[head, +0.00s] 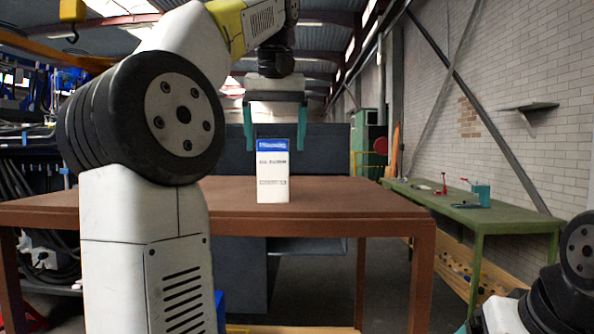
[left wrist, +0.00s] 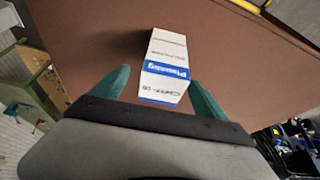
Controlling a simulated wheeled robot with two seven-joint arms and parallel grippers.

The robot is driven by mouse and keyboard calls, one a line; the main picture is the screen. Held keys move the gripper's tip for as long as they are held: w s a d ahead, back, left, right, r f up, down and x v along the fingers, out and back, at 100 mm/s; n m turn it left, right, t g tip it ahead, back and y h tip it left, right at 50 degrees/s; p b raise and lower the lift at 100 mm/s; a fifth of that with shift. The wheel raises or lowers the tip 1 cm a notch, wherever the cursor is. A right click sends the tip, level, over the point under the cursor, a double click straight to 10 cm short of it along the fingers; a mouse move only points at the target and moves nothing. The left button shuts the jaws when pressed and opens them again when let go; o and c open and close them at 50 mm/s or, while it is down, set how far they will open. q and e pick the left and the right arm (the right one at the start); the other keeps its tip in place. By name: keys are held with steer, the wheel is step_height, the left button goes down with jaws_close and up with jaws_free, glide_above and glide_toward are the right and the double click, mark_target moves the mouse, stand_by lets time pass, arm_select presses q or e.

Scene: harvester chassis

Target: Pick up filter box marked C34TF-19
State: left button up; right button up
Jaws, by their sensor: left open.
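A white filter box (head: 273,176) with a blue band near its top stands upright on the brown table (head: 340,200) near its front edge. Its printed marking is too small to read surely in the head view. In the left wrist view the box (left wrist: 165,68) lies between and beyond the fingertips, its top end with a dark code facing me, not clearly legible. My left gripper (head: 275,140) is open, with teal fingers pointing down above and on either side of the box. It also shows in the left wrist view (left wrist: 160,82). The fingers do not appear to touch the box.
A green workbench (head: 470,211) with a red tool and a teal vise (head: 480,192) stands at the right by the brick wall. Shelves with dark hoses are at the left. The brown table is otherwise clear around the box.

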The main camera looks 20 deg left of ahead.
mark_target(273, 167)
arm_select(q)
steer(key=shift+a+x, duration=0.15)
steer(key=shift+x, duration=1.65)
steer(key=shift+a+x, duration=0.1)
steer(key=shift+x, duration=1.65)
steer(key=shift+r, duration=0.1)
jaws_close()
